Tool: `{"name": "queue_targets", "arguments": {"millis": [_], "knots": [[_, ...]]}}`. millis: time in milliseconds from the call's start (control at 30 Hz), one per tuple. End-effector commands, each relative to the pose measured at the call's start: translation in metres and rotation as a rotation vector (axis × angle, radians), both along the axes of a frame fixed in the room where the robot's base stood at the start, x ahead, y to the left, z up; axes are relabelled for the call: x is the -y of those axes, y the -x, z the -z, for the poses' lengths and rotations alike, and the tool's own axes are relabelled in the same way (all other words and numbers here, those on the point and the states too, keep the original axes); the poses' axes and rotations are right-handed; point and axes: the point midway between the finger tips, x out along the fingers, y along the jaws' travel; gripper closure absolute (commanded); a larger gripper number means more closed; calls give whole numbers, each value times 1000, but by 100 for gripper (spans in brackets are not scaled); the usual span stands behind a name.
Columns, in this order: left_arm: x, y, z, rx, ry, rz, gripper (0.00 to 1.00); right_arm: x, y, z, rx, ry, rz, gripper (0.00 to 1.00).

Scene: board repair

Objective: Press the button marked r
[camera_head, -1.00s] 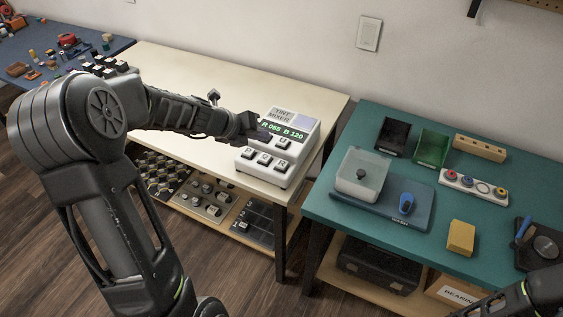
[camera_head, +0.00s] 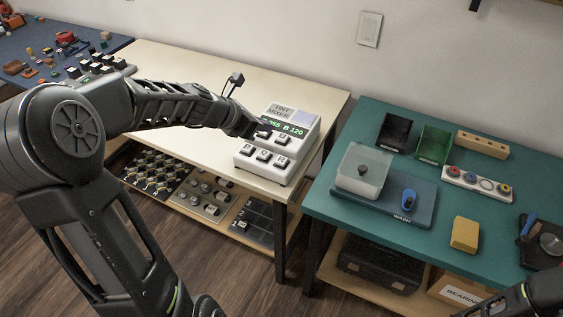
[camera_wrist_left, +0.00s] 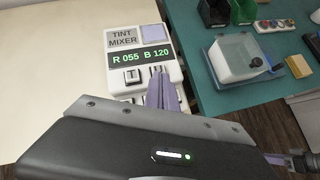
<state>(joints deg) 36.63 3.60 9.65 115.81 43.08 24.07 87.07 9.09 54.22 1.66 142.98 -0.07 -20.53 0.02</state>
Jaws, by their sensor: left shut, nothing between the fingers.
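The tint mixer (camera_head: 301,128) is a white box on the cream table, with a green display reading R 055 B 120 in the left wrist view (camera_wrist_left: 141,57). Several light keys in dark surrounds sit below the display. My left gripper (camera_head: 264,131) is shut and empty, over the upper-left part of the key panel. Its fingers (camera_wrist_left: 163,92) hide keys in the wrist view. Contact is unclear. My right arm shows only at the lower right corner.
A teal table (camera_head: 343,213) stands to the right across a gap, with a clear container (camera_head: 361,173), a yellow block (camera_head: 465,234) and bins. The cream tabletop (camera_head: 190,66) behind my left arm is mostly clear. A blue table with small parts lies far left.

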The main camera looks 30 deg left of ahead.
Motion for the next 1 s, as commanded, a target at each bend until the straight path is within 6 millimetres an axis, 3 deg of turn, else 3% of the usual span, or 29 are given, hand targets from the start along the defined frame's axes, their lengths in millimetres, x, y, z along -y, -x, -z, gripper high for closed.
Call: {"name": "queue_targets", "arguments": {"millis": [400, 600, 800, 1000], "knots": [[36, -3, -15, 267, -934, 917, 100, 0, 0, 8, -1, 0, 0, 64], [45, -3, -17, 377, -1307, 1294, 100, 0, 0, 7, -1, 0, 1, 64], [44, -3, -15, 434, -1514, 1498, 100, 0, 0, 7, -1, 0, 1, 64], [43, -3, -15, 451, -1567, 1549, 100, 0, 0, 7, -1, 0, 1, 64]]}}
